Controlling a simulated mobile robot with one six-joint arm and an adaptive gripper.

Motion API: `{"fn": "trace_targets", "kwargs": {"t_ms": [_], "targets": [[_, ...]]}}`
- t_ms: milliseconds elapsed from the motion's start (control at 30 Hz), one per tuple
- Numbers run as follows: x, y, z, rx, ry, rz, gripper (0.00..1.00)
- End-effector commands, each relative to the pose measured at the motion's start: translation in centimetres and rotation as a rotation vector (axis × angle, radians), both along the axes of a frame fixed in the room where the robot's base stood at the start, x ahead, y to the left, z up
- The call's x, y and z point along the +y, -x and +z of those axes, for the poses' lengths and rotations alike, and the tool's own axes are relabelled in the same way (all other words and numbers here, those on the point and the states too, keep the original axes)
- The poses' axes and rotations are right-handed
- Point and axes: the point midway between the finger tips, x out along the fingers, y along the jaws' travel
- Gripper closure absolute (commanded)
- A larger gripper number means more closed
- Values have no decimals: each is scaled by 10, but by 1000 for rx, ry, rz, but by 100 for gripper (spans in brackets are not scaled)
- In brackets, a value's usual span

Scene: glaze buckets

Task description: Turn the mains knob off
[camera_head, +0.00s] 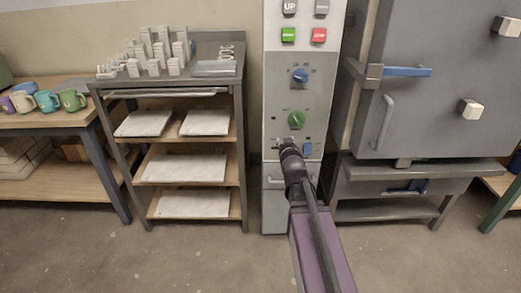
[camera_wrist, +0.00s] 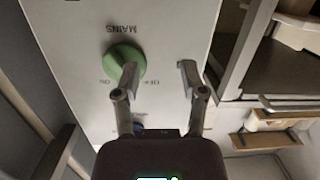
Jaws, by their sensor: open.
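My gripper (camera_head: 279,147) is in front of the panel, just below the knob in the head view. In the wrist view my gripper (camera_wrist: 159,68) is open and empty; its left finger overlaps the knob's lower right edge, contact unclear.
A blue part (camera_head: 307,148) is on the panel close to my gripper. Green and red buttons (camera_head: 319,35) are higher up. A grey kiln (camera_head: 425,85) with a handle stands right, a shelf rack (camera_head: 240,150) left. The floor in front is clear.

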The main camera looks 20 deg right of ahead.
Motion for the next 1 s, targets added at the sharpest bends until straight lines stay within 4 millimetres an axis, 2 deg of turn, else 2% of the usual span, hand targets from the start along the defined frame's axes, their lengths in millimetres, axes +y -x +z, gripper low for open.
{"fn": "trace_targets", "kwargs": {"t_ms": [33,1000], "targets": [[2,1,5,19,-6,0,46],[47,33,15,405,-108,14,46]]}}
